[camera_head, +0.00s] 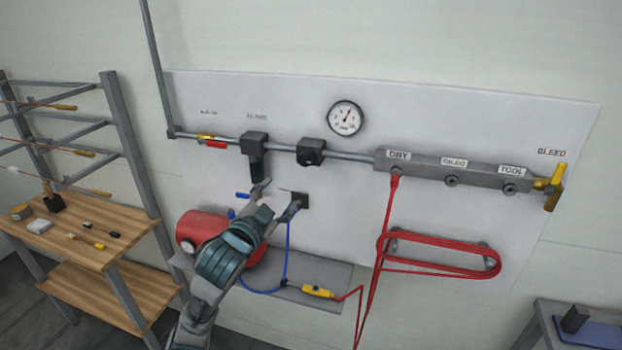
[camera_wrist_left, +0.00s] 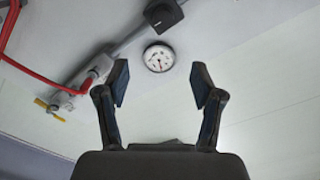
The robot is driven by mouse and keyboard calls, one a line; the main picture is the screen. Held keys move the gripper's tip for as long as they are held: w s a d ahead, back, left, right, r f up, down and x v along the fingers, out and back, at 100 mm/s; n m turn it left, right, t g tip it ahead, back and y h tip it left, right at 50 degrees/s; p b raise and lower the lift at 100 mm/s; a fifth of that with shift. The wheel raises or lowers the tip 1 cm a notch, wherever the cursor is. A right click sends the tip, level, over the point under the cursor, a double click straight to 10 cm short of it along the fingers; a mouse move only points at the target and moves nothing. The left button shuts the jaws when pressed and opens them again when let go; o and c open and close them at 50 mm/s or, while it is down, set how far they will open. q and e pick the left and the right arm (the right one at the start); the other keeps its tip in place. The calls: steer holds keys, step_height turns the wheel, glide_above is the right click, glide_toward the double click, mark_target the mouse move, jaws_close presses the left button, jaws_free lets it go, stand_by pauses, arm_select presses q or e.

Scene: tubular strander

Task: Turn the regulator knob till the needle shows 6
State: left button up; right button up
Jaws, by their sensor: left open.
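The round white gauge (camera_head: 345,118) sits on the wall panel above the pipe; its needle points roughly up, but its numbers are too small to read. The gauge also shows in the left wrist view (camera_wrist_left: 158,57), beyond the fingers. A dark block with a rounded front (camera_head: 311,152), seemingly the regulator with its knob, sits on the pipe below left of the gauge. It also seems to show at the top of the left wrist view (camera_wrist_left: 163,14). My left gripper (camera_head: 280,194) is open and empty, below the pipe and apart from the block. My right gripper is out of view.
A dark unit with a hanging bowl (camera_head: 255,147) is left of the block. A grey manifold (camera_head: 450,170) with a red hose (camera_head: 440,253) and yellow bleed valve (camera_head: 552,186) is to the right. A red tank (camera_head: 200,228) stands on a grey shelf (camera_head: 330,268) behind my left arm.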

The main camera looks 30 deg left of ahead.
arm_select(q)
glide_toward(304, 162)
steer(key=w, duration=0.5)
steer(key=w+r, duration=0.1)
steer(key=w, duration=0.1)
steer(key=shift+w+d, duration=0.2)
steer(key=shift+w+a+f+p, duration=0.15)
steer(key=shift+w+a, duration=0.3)
steer(key=shift+a, duration=0.15)
steer(key=shift+w+a+f+p, duration=0.15)
steer(key=shift+w+a, duration=0.3)
steer(key=shift+a, duration=0.2)
steer(key=shift+a+f, duration=0.15)
steer(key=shift+a, duration=0.35)
steer(key=shift+d, duration=0.95)
steer(key=c, duration=0.8)
steer(key=shift+d, duration=0.15)
steer(key=c, duration=0.3)
steer(key=shift+c, duration=0.2)
steer(key=n+p, duration=0.1)
steer(key=n, duration=0.1)
steer(key=n+p, duration=0.2)
steer(key=shift+a, duration=0.3)
steer(key=shift+n+p, duration=0.3)
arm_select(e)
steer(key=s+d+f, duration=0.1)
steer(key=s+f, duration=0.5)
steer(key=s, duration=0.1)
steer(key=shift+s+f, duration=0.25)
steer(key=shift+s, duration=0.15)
